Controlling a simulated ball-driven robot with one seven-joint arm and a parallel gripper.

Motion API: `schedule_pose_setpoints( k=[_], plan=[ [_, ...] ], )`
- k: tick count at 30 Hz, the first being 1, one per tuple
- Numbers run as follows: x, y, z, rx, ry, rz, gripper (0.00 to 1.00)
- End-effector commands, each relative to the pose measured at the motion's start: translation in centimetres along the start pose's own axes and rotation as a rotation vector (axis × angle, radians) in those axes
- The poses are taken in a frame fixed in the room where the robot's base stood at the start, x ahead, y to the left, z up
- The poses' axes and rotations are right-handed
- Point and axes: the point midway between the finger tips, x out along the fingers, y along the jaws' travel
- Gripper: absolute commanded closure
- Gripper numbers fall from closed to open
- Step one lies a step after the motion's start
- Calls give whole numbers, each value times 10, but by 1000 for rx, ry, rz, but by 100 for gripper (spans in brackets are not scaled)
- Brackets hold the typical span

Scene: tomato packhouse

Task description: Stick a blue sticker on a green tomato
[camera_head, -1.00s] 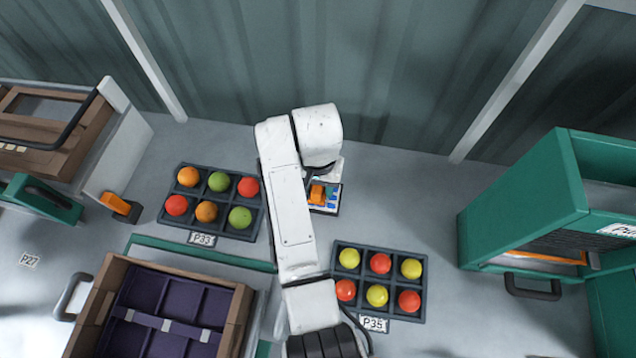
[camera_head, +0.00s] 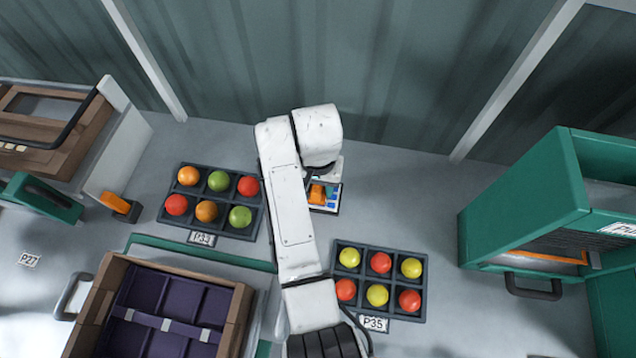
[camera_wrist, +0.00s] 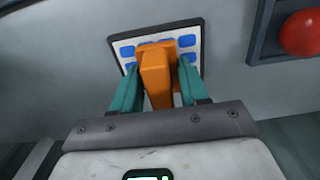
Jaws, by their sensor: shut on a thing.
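My gripper (camera_wrist: 158,70) has its green fingers shut on an orange block-shaped tool (camera_wrist: 157,72). The tool is over the dark-edged sticker sheet (camera_wrist: 196,31), which bears several blue stickers (camera_wrist: 127,52); I cannot tell if they touch. In the head view the orange tool (camera_head: 317,194) and part of the sheet (camera_head: 338,188) show beside my arm, which hides the rest. Two green tomatoes sit in the left tray (camera_head: 190,224), marked P33: one in the back row (camera_head: 218,181), one at the front right (camera_head: 240,217).
A second tray (camera_head: 335,314), marked P35, holds yellow and red tomatoes right of my arm. A wooden crate (camera_head: 240,318) with purple compartments is at front left. A green cabinet (camera_head: 520,205) stands at right. Another orange tool (camera_head: 114,202) lies at left. Grey surface is free behind P35.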

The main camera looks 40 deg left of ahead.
Motion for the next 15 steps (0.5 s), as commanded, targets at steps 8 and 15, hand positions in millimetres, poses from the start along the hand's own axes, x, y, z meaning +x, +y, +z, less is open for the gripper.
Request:
schedule_pose_setpoints(
  k=[8, 15],
  plan=[
    [3, 0, 0, 0, 0, 0, 78],
    [6, 0, 0, 0, 0, 0, 78]
  ],
)
